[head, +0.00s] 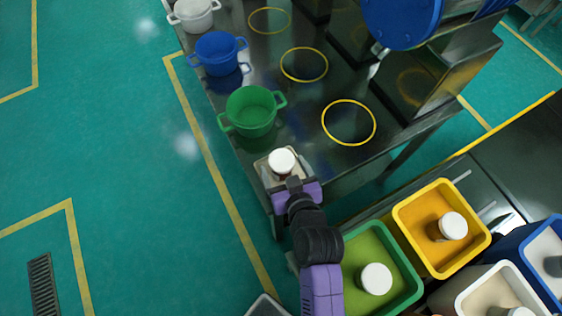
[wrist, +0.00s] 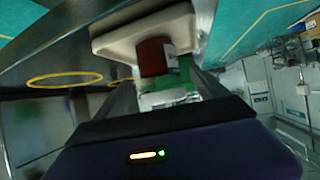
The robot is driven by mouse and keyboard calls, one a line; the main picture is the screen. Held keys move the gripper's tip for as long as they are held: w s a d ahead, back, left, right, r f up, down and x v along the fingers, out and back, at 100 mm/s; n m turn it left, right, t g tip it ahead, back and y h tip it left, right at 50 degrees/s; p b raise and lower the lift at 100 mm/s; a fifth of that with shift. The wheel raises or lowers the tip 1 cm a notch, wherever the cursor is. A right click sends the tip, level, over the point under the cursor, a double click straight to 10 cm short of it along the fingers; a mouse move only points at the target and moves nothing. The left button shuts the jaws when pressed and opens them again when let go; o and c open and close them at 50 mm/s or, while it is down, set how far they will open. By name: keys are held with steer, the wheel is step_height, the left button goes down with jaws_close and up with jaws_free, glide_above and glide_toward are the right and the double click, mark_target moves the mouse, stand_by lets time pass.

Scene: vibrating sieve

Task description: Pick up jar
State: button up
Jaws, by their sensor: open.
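A jar (head: 281,160) with a white lid stands upright on a small beige tray (head: 262,171) at the near corner of the dark table. In the wrist view the jar (wrist: 152,56) shows a brown-red body with a pale label, and the tray (wrist: 118,42) appears above it. My gripper (head: 284,174) is at the near side of this jar. Its fingers (wrist: 163,78) are open, one to each side of the jar in the wrist view. I cannot tell whether they touch it. Similar white-lidded jars sit in the green bin (head: 411,291) and yellow bin (head: 402,222).
A green pot (head: 251,112), a blue pot (head: 217,53) and a white pot (head: 195,14) line the table's left edge. Yellow rings (head: 349,144) mark the bare tabletop. A blue round sieve part (head: 402,20) stands at the back. More bins stand at lower right.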

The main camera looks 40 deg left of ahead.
steer(key=shift+p+x, duration=0.35)
steer(key=shift+x, duration=2.25)
steer(key=shift+s+f, duration=0.1)
steer(key=shift+f, duration=0.05)
steer(key=c, duration=1.4)
steer(key=shift+c, duration=0.7)
